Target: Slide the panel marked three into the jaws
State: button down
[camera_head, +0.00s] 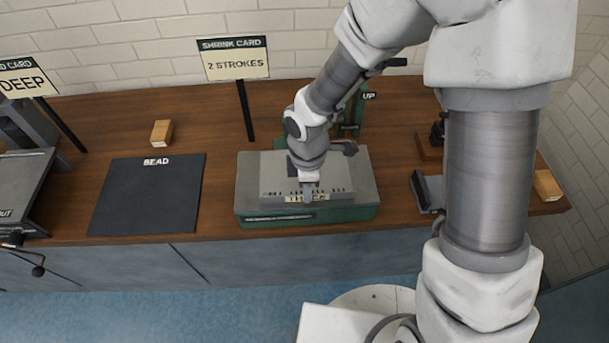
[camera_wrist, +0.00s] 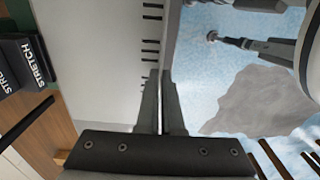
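The pale grey panel (camera_head: 335,172) lies flat on the grey top of the green machine stand. Dark slits run along its near edge, where a lettered label is partly covered by my gripper (camera_head: 307,188). In the wrist view the panel (camera_wrist: 85,60) fills the left side, and my gripper (camera_wrist: 161,75) has its two fingers nearly together at the slitted edge. They appear to pinch its thin flange. The green machine (camera_head: 350,122) stands behind the panel, with an UP tag (camera_head: 369,96). My arm hides much of it, and I cannot make out its jaws.
A dark BEAD mat (camera_head: 150,200) and a wooden block (camera_head: 161,133) lie to the left. Another block (camera_head: 547,185) and a dark grey device (camera_head: 426,188) are at the right.

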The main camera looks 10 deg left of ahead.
jog(key=shift+w+a+p, duration=0.15)
jog(key=shift+w+a, duration=0.1)
jog(key=shift+w, duration=0.7)
jog(key=shift+w+a+p, duration=0.15)
jog(key=shift+w+a, duration=0.05)
jog(key=shift+w, duration=0.7)
jog(key=shift+w, duration=0.15)
jog(key=shift+w+a, duration=0.2)
jog(key=shift+w, duration=0.5)
jog(key=shift+c, duration=2.2)
grip_release()
jog(key=shift+r, duration=0.1)
notch_tip(320, 180, up, 7)
jog(key=p, duration=0.5)
jog(key=shift+p, duration=0.35)
